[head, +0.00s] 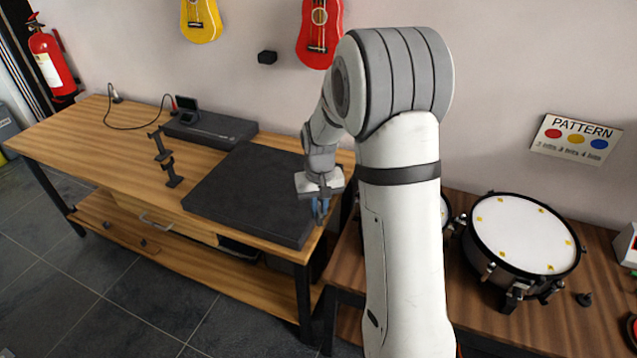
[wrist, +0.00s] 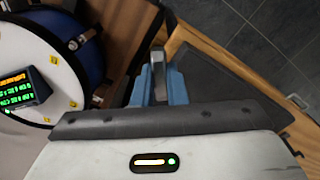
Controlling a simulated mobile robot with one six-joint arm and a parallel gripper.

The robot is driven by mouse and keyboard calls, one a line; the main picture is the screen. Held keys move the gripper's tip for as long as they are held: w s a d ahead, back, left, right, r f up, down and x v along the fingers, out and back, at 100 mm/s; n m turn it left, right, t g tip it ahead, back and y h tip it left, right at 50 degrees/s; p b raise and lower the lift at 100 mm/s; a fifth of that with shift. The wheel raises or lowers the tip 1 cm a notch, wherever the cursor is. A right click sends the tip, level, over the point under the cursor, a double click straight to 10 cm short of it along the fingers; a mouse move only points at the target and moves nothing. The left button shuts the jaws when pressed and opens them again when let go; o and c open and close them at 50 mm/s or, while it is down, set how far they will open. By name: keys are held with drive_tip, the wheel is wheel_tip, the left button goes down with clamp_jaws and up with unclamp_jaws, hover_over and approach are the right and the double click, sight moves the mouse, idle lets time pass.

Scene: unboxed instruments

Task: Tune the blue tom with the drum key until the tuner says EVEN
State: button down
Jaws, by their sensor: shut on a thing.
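My gripper (head: 321,212) hangs over the front right corner of the wooden workbench. In the wrist view its blue fingers (wrist: 160,85) are shut on a grey metal piece, apparently the drum key (wrist: 159,62). The blue tom (wrist: 90,38) is at the left of the wrist view, with a white head and yellow marks by the rim. The gripper is beside the tom, apart from it. The tuner (wrist: 22,88) shows a dark screen with small orange and green text, too small to read. In the head view my arm hides most of the tom.
A dark mat (head: 250,195) covers the workbench's right part. A black stand (head: 165,160) and a dark case (head: 210,130) with a small device are left of it. Another drum (head: 520,235) stands on the right table (head: 560,315). A PATTERN sign (head: 576,139) hangs behind.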

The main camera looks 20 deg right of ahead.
drive_tip(key=shift+w, duration=0.1)
drive_tip(key=shift+a+r, duration=0.1)
drive_tip(key=shift+r, duration=0.15)
drive_tip(key=s+r+p, duration=0.4)
drive_tip(key=s+r, duration=0.5)
drive_tip(key=s, duration=0.1)
drive_tip(key=shift+a+p, duration=0.15)
drive_tip(key=shift+p, duration=0.15)
idle(0.9)
